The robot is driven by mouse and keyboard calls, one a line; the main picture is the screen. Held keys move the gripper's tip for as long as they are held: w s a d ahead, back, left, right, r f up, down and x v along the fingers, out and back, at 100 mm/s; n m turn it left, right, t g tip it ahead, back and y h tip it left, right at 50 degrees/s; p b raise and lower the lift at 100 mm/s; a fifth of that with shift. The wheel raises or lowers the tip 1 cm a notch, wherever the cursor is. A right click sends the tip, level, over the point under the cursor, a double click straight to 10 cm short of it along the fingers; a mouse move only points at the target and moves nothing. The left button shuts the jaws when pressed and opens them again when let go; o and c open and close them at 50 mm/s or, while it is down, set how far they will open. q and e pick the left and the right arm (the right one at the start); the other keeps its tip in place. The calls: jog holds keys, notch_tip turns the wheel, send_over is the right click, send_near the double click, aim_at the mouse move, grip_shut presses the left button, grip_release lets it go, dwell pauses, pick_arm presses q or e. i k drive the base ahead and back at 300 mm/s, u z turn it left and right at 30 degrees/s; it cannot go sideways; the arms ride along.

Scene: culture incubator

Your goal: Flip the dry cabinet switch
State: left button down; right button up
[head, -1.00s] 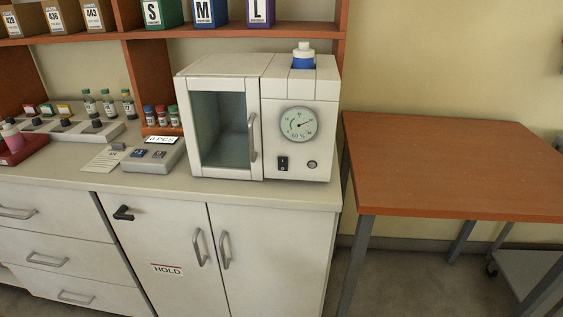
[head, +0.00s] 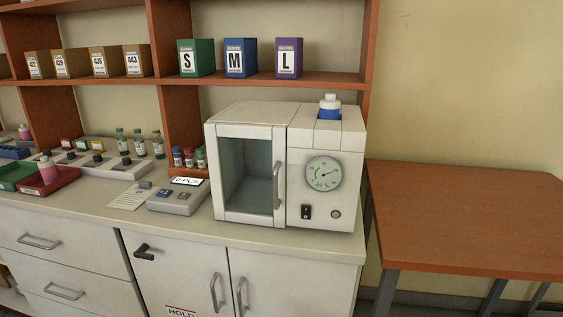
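The white cabinet unit (head: 255,117) with a glass door stands on the counter in the head view, its door shut. A small black rocker switch (head: 306,212) sits low on its right front panel, under a round dial (head: 323,173). A round grey button (head: 336,214) is to the right of the switch. The switch is too small to tell which side is pressed. A bottle with a white cap and blue band (head: 330,106) stands in the top of the unit. Neither of my grippers is in view.
A scale (head: 178,197) and a sheet of paper (head: 128,198) lie left of the unit on the counter (head: 240,236). Vials and trays stand further left. A shelf (head: 335,78) with boxes runs above. A bare wooden table (head: 470,220) is at the right.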

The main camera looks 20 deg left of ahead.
aim_at(305, 209)
jog(key=k, duration=1.35)
jog(key=z, duration=0.4)
jog(key=i, duration=1.8)
jog(key=u, duration=0.7)
